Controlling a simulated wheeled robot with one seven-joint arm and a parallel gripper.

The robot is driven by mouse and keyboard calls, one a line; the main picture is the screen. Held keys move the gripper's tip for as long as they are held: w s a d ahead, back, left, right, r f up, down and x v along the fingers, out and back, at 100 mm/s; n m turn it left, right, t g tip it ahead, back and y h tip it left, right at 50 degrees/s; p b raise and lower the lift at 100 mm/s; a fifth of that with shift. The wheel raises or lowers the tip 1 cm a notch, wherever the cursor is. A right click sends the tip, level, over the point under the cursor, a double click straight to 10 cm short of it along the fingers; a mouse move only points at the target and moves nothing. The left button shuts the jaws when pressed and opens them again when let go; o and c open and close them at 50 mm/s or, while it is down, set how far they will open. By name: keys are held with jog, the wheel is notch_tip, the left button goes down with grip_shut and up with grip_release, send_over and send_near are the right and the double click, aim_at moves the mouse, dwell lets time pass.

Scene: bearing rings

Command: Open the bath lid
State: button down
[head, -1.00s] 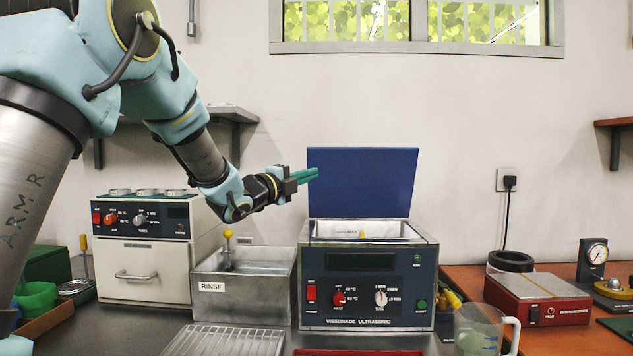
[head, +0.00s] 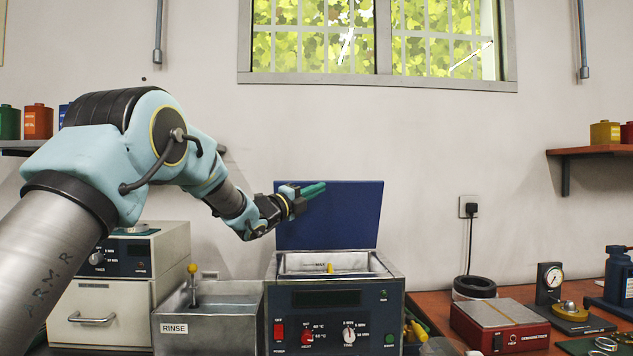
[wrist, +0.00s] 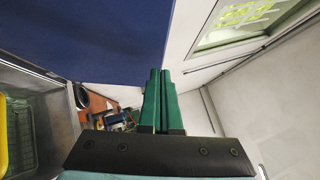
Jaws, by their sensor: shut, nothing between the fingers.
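The bath lid (head: 335,215) is a dark blue panel that stands upright at the back of the ultrasonic bath (head: 333,306), so the bath is open. The steel tank (head: 300,263) shows, with something yellow inside it. My gripper (head: 318,188) is shut and empty, with its green fingers in front of the lid's upper left part in the head view; I cannot tell whether they touch it. In the wrist view the shut fingers (wrist: 160,97) point forward, and the blue lid (wrist: 90,35) fills the upper left beside them.
A steel rinse tank (head: 210,325) with a yellow-knobbed handle stands left of the bath. A white heater unit (head: 100,300) is further left. A red demagnetizer box (head: 498,325) and a dial gauge (head: 549,283) are on the right bench.

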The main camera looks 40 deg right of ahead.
jog(key=shift+w+d+r, duration=0.2)
jog(key=shift+w+d, duration=0.15)
jog(key=w+d+r+p, duration=0.1)
jog(key=p, duration=0.1)
jog(key=w+d+r+n+y+p, duration=0.1)
jog(key=p, duration=0.2)
jog(key=w+d+r+n+p, duration=0.1)
jog(key=w+p, duration=0.1)
jog(key=shift+d+y+p, duration=0.15)
jog(key=shift+y+p, duration=0.25)
jog(key=shift+w+d+f, duration=0.1)
jog(key=shift+w+d, duration=0.65)
jog(key=shift+w, duration=0.15)
jog(key=shift+w+d+t, duration=0.2)
jog(key=shift+w+t, duration=0.05)
jog(key=shift+t, duration=0.05)
